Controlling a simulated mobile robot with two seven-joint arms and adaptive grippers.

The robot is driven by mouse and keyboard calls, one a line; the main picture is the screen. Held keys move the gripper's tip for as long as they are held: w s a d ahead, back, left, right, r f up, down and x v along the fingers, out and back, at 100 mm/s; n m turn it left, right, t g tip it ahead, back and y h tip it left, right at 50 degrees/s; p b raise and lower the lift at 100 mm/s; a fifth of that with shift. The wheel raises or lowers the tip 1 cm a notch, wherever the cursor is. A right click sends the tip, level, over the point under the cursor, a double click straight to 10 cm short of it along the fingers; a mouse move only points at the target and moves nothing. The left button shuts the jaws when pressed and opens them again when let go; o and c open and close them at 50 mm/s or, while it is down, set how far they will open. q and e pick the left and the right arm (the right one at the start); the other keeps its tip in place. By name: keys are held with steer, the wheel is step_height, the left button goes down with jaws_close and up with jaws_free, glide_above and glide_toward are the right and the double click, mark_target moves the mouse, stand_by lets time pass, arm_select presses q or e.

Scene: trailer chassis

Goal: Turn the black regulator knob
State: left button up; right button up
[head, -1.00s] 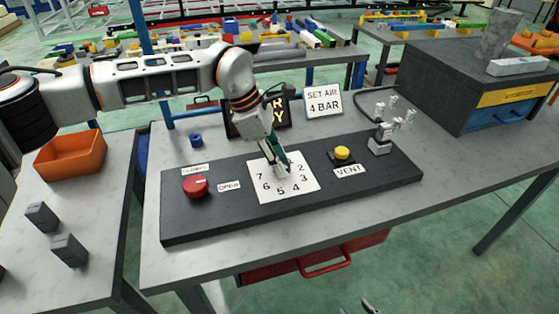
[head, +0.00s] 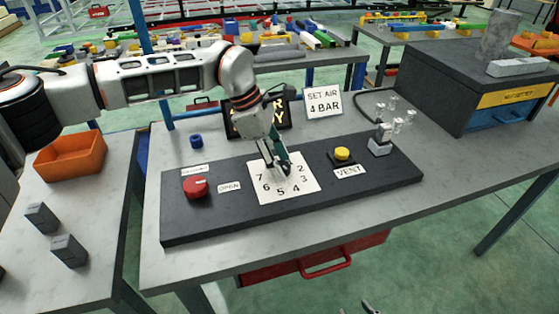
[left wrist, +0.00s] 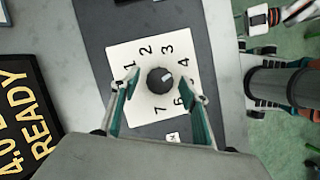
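The black regulator knob (left wrist: 160,80) sits on a white plate (left wrist: 145,55) numbered 1 to 7. Its pale mark points roughly toward the 4. My left gripper (left wrist: 157,80) is open, with one green-padded finger on each side of the knob. A gap shows on both sides, and I see no contact. In the head view my left gripper (head: 281,170) is low over the plate (head: 302,187) and hides the knob. The "SET AIR 4 BAR" sign (head: 323,102) stands behind the panel. Two tips of my right gripper (head: 358,308) show apart at the bottom edge.
On the dark panel (head: 215,220) are a red knob (head: 195,187) at left and a yellow button (head: 342,153) at right. A metal fitting (head: 380,140) stands at the panel's right end. A dark lettered sign (head: 240,124) stands behind my left gripper.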

arm_select(q)
steer(key=v, duration=1.2)
steer(key=shift+d, duration=0.1)
